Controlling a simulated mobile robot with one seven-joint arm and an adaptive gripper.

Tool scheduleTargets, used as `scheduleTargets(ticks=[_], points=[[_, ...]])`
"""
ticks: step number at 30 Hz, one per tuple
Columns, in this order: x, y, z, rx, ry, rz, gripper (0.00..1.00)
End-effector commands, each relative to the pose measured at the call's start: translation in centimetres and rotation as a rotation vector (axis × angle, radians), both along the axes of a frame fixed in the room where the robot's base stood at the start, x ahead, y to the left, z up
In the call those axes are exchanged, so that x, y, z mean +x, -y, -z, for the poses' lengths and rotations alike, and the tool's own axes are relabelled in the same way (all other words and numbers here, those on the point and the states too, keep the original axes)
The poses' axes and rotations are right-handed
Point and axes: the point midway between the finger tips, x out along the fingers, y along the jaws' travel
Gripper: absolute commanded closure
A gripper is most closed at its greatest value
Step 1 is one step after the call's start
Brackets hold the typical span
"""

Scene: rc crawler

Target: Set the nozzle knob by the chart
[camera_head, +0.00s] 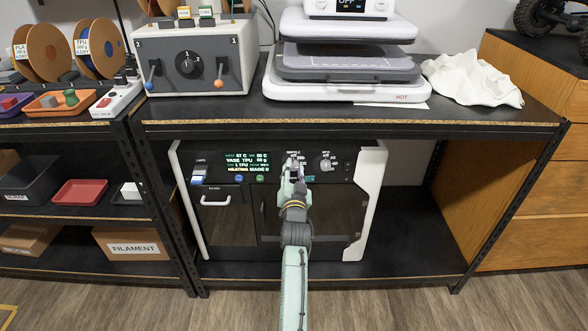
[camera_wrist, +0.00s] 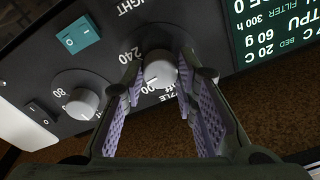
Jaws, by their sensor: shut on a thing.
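The nozzle knob (camera_wrist: 160,70) is a light grey round knob on the printer's dark front panel (camera_head: 270,160). Its dial shows 240, a partly hidden number ending in 00, and "Off"; its pointer setting is hard to read. My gripper (camera_wrist: 165,78) is shut on the knob, with one purple-padded finger on each side. In the head view my gripper (camera_head: 293,165) covers the nozzle knob. The printer's screen (camera_head: 246,163) reads VASE TPU, 60 g and HEATING. I cannot make out a chart in either view.
A second grey knob (camera_wrist: 82,103), marked 80, sits beside the nozzle knob. A teal rocker switch (camera_wrist: 77,36) and a black switch (camera_wrist: 42,113) are close by. The shelf top (camera_head: 350,118) overhangs the printer. Free room lies right of the printer.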

Motion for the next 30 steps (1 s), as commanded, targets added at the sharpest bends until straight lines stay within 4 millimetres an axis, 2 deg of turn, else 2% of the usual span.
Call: scheduleTargets(ticks=[9,25,26,30], points=[[0.06,-0.08,-0.28,0.116,0.004,0.0,1.0],[0.06,0.04,-0.27,0.138,0.006,0.001,1.0],[0.06,0.05,-0.28,0.138,0.006,0.001,0.72],[0.04,0.03,-0.21,0.138,0.004,0.001,0.62]])
